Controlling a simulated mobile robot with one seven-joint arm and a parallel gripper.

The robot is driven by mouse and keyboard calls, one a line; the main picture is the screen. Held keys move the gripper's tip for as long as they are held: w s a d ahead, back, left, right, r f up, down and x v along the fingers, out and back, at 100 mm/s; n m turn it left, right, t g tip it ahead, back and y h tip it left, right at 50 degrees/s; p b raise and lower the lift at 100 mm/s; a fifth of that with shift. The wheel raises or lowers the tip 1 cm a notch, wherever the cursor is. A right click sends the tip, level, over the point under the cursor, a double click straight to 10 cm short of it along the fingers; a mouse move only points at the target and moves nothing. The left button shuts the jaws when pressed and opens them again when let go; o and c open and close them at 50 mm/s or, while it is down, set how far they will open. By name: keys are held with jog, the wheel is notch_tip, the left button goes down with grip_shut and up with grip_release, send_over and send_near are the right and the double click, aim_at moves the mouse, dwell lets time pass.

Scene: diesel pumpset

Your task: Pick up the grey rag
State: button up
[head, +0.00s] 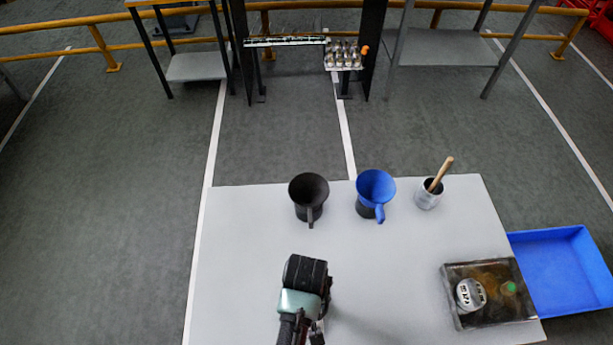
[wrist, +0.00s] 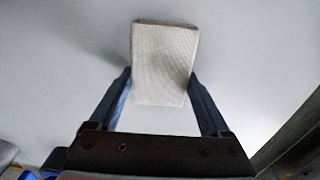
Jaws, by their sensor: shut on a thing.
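The grey rag (wrist: 163,62) shows in the wrist view as a pale, textured, roughly rectangular piece. It lies between the two fingers of my gripper (wrist: 160,78), which are shut on it, one at each side. A plain pale surface fills the view behind it. I cannot tell whether the rag still touches that surface. In the head view, the end of my arm is over the front middle of the light grey table (head: 240,270). The fingers and the rag are hidden there.
A black jug (head: 308,190), a blue jug (head: 375,188) and a grey cup (head: 428,197) with a wooden handle stand along the table's back. A dark tray (head: 452,290) holding a tin (head: 470,294) sits at right. A blue bin (head: 565,262) is beside the table. The left table area is clear.

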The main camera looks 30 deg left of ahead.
jog(key=shift+r, duration=0.1)
notch_tip(320, 180, up, 10)
jog(key=shift+f, duration=0.1)
dwell(0.3)
jog(key=o, duration=0.7)
jog(key=c, duration=0.5)
jog(key=shift+s, duration=0.1)
jog(key=shift+c, duration=0.2)
